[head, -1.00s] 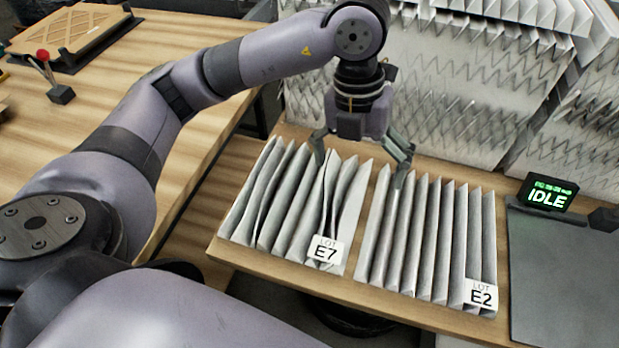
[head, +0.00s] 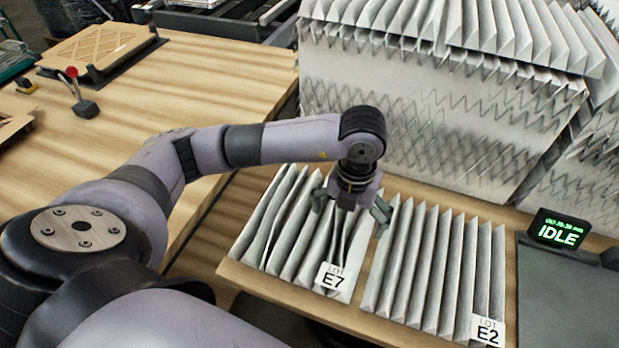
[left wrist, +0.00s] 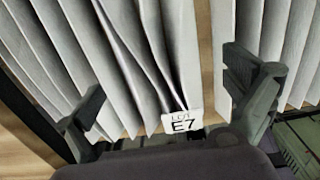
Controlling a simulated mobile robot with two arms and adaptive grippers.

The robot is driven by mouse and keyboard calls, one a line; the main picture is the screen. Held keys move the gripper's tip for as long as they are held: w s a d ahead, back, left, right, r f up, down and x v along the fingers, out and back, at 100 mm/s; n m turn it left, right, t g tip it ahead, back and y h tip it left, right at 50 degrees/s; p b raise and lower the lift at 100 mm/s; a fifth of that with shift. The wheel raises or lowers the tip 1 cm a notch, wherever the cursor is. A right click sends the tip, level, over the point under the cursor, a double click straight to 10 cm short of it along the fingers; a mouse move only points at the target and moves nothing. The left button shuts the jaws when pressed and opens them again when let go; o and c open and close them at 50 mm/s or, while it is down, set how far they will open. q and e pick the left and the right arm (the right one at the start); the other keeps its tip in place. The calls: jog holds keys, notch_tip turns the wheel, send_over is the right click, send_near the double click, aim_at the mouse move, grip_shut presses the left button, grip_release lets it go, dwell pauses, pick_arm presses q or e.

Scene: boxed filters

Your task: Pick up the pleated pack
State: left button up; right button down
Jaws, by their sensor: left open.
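Two grey-white pleated packs lie side by side on a wooden board (head: 240,275) in the head view. The left pack, tagged LOT E7 (head: 275,225), has some uneven, bent pleats. The right pack, tagged LOT E2 (head: 430,260), has straighter, even pleats. My left gripper (head: 350,215) is open and empty over the right part of the E7 pack, near the gap between packs. In the left wrist view, the open gripper (left wrist: 165,75) has its left finger over E7 pleats (left wrist: 130,60) and its right finger by the E2 pack (left wrist: 285,50). Contact cannot be told.
Large white pleated panels (head: 420,110) stand close behind the packs. A small display reading IDLE (head: 557,235) and a grey panel (head: 560,295) are at the right. A wooden table (head: 190,80) at the left holds a framed filter (head: 95,45) and a red-knobbed lever (head: 85,107).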

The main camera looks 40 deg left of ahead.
aim_at(346, 228)
pick_arm(q)
jog(key=shift+f+p, duration=0.3)
jog(key=shift+f, duration=0.05)
notch_tip(346, 228, down, 4)
jog(key=shift+w+r+p, duration=0.1)
jog(key=shift+r+p, duration=0.05)
jog(key=shift+p, duration=0.7)
jog(key=shift+f, duration=0.45)
jog(key=c, duration=0.7)
jog(key=shift+r, duration=0.15)
jog(key=shift+c, duration=0.2)
